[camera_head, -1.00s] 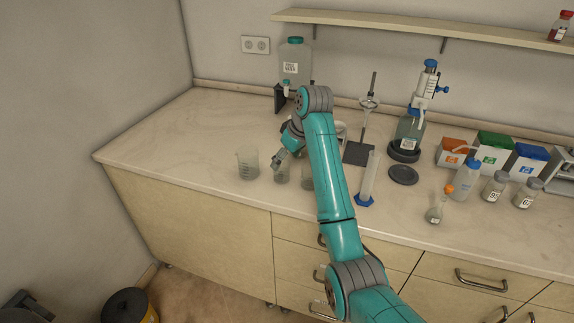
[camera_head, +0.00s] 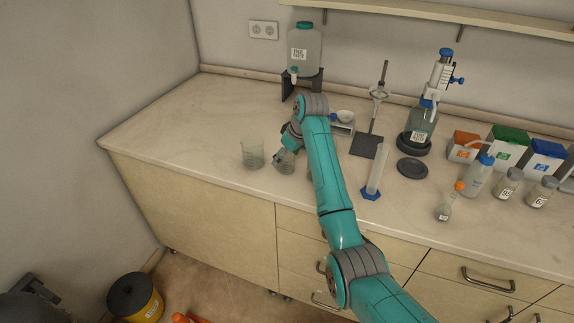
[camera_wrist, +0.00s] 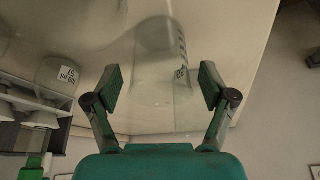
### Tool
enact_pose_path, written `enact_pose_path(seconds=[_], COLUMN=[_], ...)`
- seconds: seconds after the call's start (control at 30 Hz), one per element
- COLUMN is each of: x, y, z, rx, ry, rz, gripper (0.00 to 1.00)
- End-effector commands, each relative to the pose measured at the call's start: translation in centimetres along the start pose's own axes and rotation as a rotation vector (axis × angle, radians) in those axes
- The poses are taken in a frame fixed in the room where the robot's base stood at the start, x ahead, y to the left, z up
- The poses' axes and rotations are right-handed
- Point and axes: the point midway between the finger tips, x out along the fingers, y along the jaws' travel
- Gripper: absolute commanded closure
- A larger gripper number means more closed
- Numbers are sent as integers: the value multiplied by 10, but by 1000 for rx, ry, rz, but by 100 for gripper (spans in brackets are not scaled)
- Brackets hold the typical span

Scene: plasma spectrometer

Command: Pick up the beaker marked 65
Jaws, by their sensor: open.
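A clear glass beaker (camera_wrist: 163,65) stands between the two fingers of my open gripper (camera_wrist: 160,84) in the wrist view, with a gap to the fingers. It has a scale and a small mark on its side, too small to read surely. In the head view my gripper (camera_head: 281,151) is at a beaker (camera_head: 286,165) on the counter and partly covers it. Another clear beaker (camera_head: 252,154) stands apart to the left; its mark does not show. In the wrist view a glass vessel with a white label (camera_wrist: 58,75) is at the left.
A measuring cylinder (camera_head: 376,172) with a blue foot stands right of my arm. A water canister (camera_head: 304,48) on a stand (camera_head: 302,83) and a small balance (camera_head: 342,124) are behind. The counter's (camera_head: 185,140) left part is clear.

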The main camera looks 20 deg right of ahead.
Motion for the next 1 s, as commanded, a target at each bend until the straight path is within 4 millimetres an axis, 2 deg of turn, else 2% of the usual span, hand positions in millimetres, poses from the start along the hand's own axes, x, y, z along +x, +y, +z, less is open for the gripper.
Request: enact_pose_path(seconds=[0.13, 0.4, 0.43, 0.6, 0.7, 1.0], x=[15, 18, 18, 18, 18, 16], y=[0, 0, 0, 0, 0, 0], z=[0, 0, 0, 0, 0, -1], rx=[-1, 0, 0, 0, 0, 0], ry=[-1, 1, 0, 0, 0, 1], rz=[-1, 0, 0, 0, 0, 0], gripper=[17, 17, 20, 62, 83, 83])
